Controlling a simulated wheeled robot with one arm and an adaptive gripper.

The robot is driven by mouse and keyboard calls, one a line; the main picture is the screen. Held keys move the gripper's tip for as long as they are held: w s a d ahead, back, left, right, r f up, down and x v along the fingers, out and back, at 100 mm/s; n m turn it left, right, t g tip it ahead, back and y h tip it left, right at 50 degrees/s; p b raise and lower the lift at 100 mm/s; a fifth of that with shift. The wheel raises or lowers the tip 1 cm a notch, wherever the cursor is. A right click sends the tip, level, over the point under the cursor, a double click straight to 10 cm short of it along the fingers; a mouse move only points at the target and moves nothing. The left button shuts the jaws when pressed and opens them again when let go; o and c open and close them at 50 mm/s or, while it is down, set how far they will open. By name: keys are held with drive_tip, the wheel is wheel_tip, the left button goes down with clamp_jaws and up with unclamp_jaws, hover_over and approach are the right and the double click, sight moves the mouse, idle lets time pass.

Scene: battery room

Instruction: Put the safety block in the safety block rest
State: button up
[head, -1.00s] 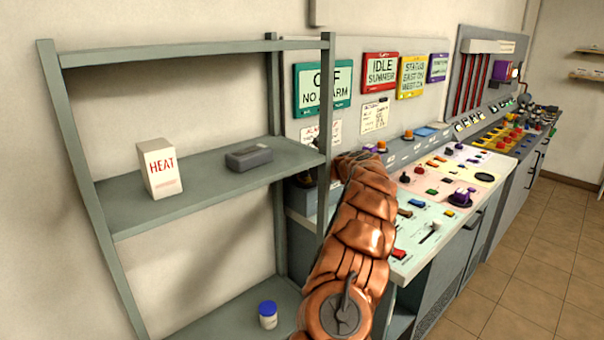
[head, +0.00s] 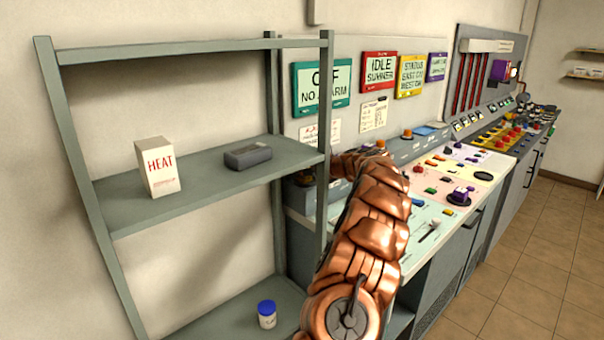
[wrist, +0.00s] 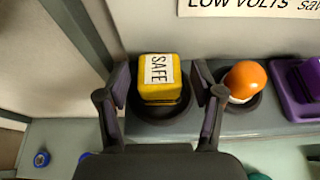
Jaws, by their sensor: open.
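The safety block is a yellow block (wrist: 160,92) with a white label reading SAFE. In the wrist view it sits upright in a dark round seat (wrist: 150,116) on a grey ledge; I cannot tell if this seat is the safety block rest. My gripper (wrist: 161,84) is open, with one finger on each side of the block and a visible gap to each side. In the head view my copper arm reaches behind the shelf post, and the block cannot be made out there.
An orange knob (wrist: 245,78) and a purple device (wrist: 297,84) stand right of the block. A grey post (wrist: 82,32) rises at left. In the head view, a shelf unit (head: 110,222) holds a HEAT box (head: 158,168), a grey case (head: 247,155) and a blue-lidded jar (head: 267,314).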

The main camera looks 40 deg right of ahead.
drive_tip(key=v, duration=0.9)
drive_tip(key=shift+b, duration=0.45)
drive_tip(key=shift+a, duration=0.15)
